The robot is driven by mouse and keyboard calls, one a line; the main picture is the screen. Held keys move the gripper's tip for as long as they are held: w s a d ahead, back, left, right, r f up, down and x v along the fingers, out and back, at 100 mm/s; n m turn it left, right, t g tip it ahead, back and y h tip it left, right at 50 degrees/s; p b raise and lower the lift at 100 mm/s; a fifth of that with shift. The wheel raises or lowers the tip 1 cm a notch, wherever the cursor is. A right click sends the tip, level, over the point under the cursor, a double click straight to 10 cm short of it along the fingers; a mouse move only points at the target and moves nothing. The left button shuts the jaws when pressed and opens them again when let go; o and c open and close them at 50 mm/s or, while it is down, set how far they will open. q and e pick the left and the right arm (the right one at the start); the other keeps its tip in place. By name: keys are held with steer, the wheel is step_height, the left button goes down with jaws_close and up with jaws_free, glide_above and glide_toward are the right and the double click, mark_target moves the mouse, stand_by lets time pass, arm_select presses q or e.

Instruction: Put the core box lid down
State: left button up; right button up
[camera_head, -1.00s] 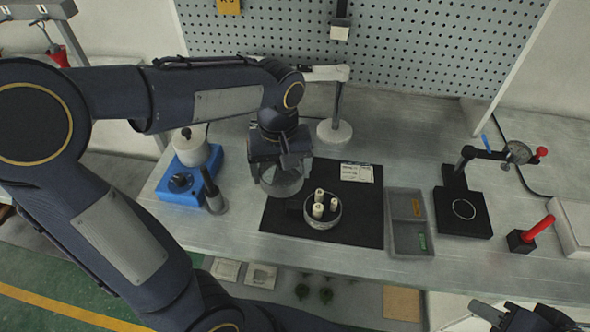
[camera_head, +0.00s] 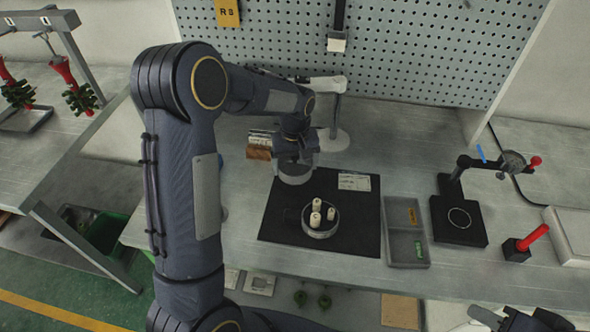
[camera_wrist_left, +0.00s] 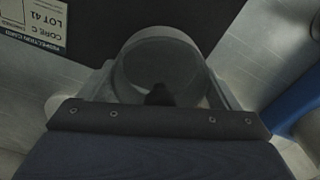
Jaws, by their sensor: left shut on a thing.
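The core box lid (camera_head: 296,176), a round grey translucent cap, is held by my left gripper (camera_head: 295,160) near the back left corner of the black mat (camera_head: 350,238). In the left wrist view the lid (camera_wrist_left: 158,58) sits between the two fingers of my left gripper (camera_wrist_left: 162,88). Whether the lid touches the surface below cannot be told. The round core box (camera_head: 320,230) stands open on the mat, in front and to the right of the lid, with several pale cores inside. Part of my right gripper (camera_head: 520,318) shows at the bottom right; its jaws are unclear.
A printed card (camera_head: 354,182) lies at the mat's back edge. A grey two-part tray (camera_head: 405,235) is right of the mat, then a black gauge stand (camera_head: 458,222) and a red-handled block (camera_head: 517,250). A white round-based stand (camera_head: 332,138) is behind the lid.

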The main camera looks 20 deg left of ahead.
mark_target(295, 171)
arm_select(q)
steer(key=shift+f, duration=1.55)
steer(key=shift+f, duration=0.1)
